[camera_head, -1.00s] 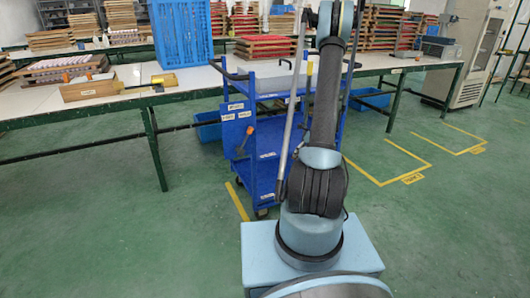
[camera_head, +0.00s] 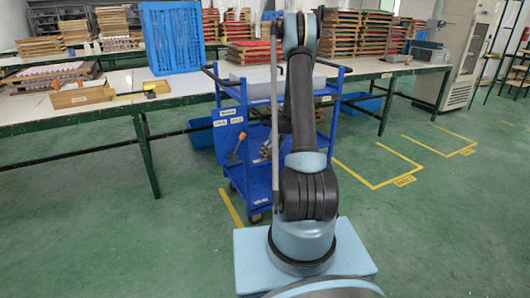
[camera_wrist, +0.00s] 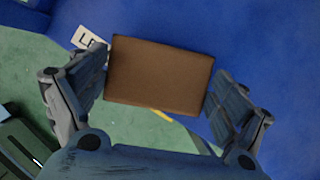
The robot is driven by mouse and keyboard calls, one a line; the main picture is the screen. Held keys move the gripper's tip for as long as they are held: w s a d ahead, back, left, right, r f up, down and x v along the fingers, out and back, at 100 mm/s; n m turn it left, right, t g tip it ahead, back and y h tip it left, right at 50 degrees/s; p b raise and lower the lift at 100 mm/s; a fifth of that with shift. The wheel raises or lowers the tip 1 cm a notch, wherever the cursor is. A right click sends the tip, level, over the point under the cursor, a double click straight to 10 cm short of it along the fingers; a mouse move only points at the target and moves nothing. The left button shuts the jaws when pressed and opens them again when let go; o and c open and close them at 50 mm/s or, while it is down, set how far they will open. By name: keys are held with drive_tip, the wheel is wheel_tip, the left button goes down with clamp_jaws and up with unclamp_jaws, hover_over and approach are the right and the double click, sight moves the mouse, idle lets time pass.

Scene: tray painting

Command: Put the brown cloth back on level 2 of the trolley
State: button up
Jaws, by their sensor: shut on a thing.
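The brown cloth (camera_wrist: 160,75) shows in the wrist view as a flat, folded rectangle. My gripper (camera_wrist: 157,88) is shut on it, with one finger against its left edge and one against its right. The blue trolley (camera_head: 230,142) stands in front of the work tables, with a shelf surface (camera_wrist: 275,60) behind the cloth in the wrist view. In the head view my gripper (camera_head: 266,150) is small and dark at the trolley's open side, about mid-height. The cloth cannot be made out there, and my arm covers much of the shelves.
A white label (camera_wrist: 88,38) sits on the trolley left of the cloth. Long tables (camera_head: 190,82) run behind, with a blue crate (camera_head: 172,37) and stacked trays (camera_head: 340,32). A tool handle (camera_head: 238,143) hangs at the trolley's left side. Green floor (camera_head: 110,245) is clear at left.

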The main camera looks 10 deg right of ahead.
drive_tip(key=shift+w+a+f, duration=0.25)
drive_tip(key=shift+w+a, duration=0.45)
drive_tip(key=shift+w, duration=0.15)
drive_tip(key=shift+w+a+f, duration=0.25)
drive_tip(key=shift+w+a, duration=0.4)
drive_tip(key=shift+w, duration=0.15)
drive_tip(key=shift+f, duration=0.3)
drive_tip(key=o, duration=0.8)
drive_tip(key=shift+o, duration=0.2)
drive_tip(key=shift+r, duration=0.1)
